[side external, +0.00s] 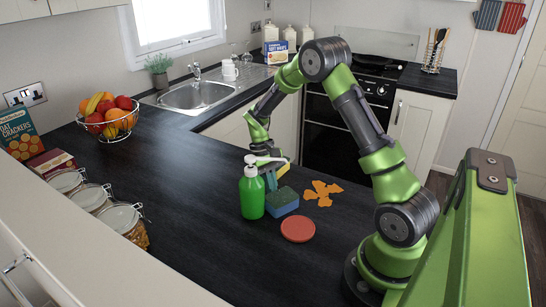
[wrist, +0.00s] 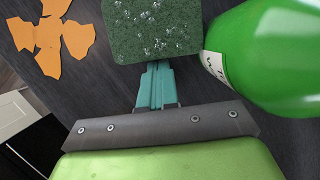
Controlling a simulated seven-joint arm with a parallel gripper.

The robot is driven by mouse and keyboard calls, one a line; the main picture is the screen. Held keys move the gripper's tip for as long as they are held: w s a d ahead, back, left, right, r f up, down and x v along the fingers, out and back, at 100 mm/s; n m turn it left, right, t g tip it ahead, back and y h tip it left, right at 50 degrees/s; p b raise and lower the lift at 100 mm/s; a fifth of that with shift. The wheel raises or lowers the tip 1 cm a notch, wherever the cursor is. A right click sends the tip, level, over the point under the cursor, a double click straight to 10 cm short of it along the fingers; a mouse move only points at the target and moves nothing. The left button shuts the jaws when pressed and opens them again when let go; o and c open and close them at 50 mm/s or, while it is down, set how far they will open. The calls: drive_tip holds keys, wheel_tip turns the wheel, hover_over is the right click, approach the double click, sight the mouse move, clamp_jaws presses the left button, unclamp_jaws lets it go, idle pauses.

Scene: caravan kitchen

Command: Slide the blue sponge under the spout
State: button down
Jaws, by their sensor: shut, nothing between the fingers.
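The blue sponge (side external: 284,204) has a dark green top and lies on the black worktop, against or just right of the green soap bottle (side external: 251,198). In the wrist view, its speckled green top (wrist: 152,30) is at the upper middle. The bottle's white pump spout (side external: 268,159) points right, high above the sponge's side of the bottle. My gripper (side external: 271,182) points down behind the sponge, its teal fingers (wrist: 154,72) together and empty. The fingertips meet the sponge's edge in the wrist view; I cannot tell whether they touch it.
The green bottle (wrist: 265,55) stands close to my fingers. Orange flat pieces (side external: 322,193) lie to the right, and a red disc (side external: 298,229) lies in front of the sponge. A fruit basket (side external: 108,120) and glass jars (side external: 124,221) stand left. The worktop between them is clear.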

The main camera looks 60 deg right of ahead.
sight(280, 193)
drive_tip(key=shift+s+a, duration=0.3)
drive_tip(key=shift+s, duration=0.35)
drive_tip(key=shift+s+a, duration=0.25)
drive_tip(key=shift+s, duration=0.45)
drive_tip(key=shift+s+a, duration=0.3)
drive_tip(key=shift+s, duration=0.35)
drive_tip(key=shift+w+d, duration=0.3)
drive_tip(key=shift+w, duration=0.4)
drive_tip(key=shift+w+d, duration=0.3)
drive_tip(key=shift+w, duration=0.4)
drive_tip(key=shift+r, duration=5.05)
